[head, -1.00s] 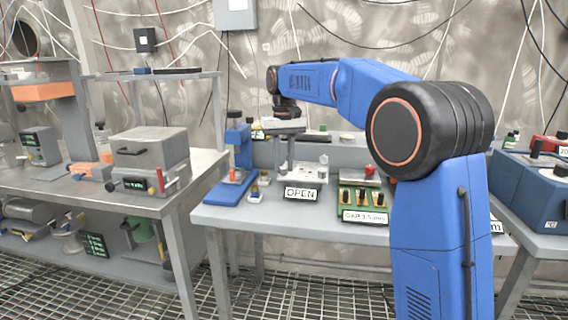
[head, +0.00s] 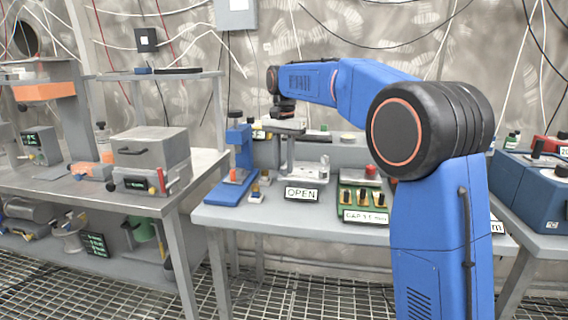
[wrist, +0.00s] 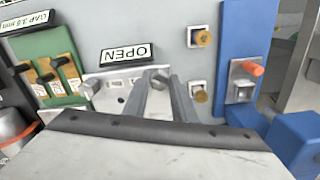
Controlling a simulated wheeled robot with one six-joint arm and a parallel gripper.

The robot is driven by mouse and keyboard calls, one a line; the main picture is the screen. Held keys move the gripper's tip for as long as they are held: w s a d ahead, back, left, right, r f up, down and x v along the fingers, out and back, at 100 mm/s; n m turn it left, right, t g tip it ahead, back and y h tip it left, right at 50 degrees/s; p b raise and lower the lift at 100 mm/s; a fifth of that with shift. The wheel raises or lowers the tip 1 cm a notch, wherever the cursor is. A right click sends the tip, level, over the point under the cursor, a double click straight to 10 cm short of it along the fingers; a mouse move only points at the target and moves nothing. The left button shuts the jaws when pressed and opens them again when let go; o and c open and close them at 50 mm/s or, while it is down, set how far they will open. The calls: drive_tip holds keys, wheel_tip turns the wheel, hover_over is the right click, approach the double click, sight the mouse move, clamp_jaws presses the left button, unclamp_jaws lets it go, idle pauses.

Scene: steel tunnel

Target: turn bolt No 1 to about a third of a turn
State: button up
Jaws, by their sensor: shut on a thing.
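My gripper (wrist: 160,84) points down, with its two grey fingers close together around a small round grey metal head (wrist: 159,79), which I take to be the bolt. The fingers hide most of it, and I can read no number on it. It sits on a pale metal fixture (wrist: 118,90) beside the OPEN sign (wrist: 126,55). In the head view my gripper (head: 287,165) stands over the same fixture, behind the OPEN sign (head: 302,194). The bolt cannot be made out there.
Two small brass-coloured fittings (wrist: 203,38) (wrist: 199,96) and a blue stand with an orange pin (wrist: 253,68) are close beside the fingers. A green block with several black levers (head: 362,198) is on the other side. The bench front (head: 265,217) is clear.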

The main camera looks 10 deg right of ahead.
sight(284, 167)
idle(0.3)
drive_tip(key=o, duration=1)
drive_tip(key=shift+o, duration=0.2)
drive_tip(key=shift+r, duration=0.15)
wheel_tip(284, 167, up, 17)
